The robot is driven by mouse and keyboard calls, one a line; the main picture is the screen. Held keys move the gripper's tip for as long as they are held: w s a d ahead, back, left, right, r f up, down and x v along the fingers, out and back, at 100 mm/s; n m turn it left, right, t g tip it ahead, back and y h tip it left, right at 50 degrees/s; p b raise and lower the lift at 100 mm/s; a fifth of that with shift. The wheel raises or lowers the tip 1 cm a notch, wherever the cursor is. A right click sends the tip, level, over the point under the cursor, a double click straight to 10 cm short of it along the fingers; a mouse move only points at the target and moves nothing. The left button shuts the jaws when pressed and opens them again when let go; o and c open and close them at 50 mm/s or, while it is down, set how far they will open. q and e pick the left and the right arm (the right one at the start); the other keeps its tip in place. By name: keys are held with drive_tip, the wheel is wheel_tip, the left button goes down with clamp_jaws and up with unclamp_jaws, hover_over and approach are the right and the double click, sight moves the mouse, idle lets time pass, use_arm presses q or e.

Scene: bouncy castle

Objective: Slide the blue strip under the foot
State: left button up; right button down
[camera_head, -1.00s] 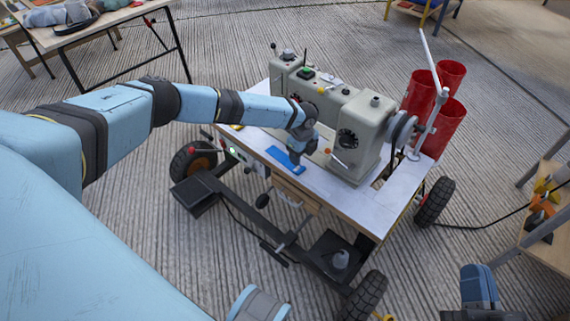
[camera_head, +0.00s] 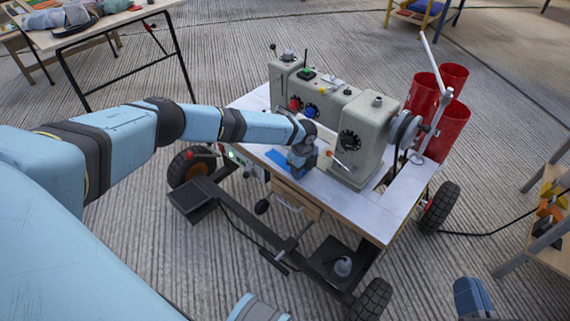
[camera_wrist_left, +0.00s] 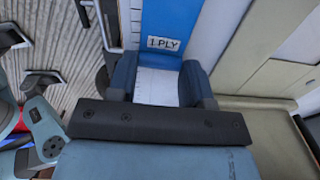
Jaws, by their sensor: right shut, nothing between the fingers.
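The blue strip (camera_head: 278,158) lies on the white table top of the sewing machine cart, in front of the machine. The left wrist view shows it too (camera_wrist_left: 168,18), with a "1 PLY" label near its close end. My left gripper (camera_head: 297,168) is low over the table at the strip. In the wrist view its two blue fingers (camera_wrist_left: 160,75) stand apart, with a white surface between them; contact with the strip cannot be told. The sewing machine (camera_head: 362,135) stands just behind; its foot is not clearly visible. My right gripper (camera_head: 473,298) is shut and empty, low at the right.
Red cylinders (camera_head: 437,105) and a white upright rod stand at the table's right end. The cart has black wheels (camera_head: 440,206) and a low frame. A wooden shelf with colourful items is at the right edge. Another table (camera_head: 90,30) stands at the upper left.

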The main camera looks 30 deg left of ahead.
use_arm(q)
drive_tip(key=shift+r, duration=0.1)
idle(0.4)
drive_tip(key=shift+r+p, duration=1)
drive_tip(key=shift+p, duration=0.05)
wheel_tip(320, 180, up, 4)
drive_tip(key=p, duration=0.4)
drive_tip(key=shift+r, duration=0.1)
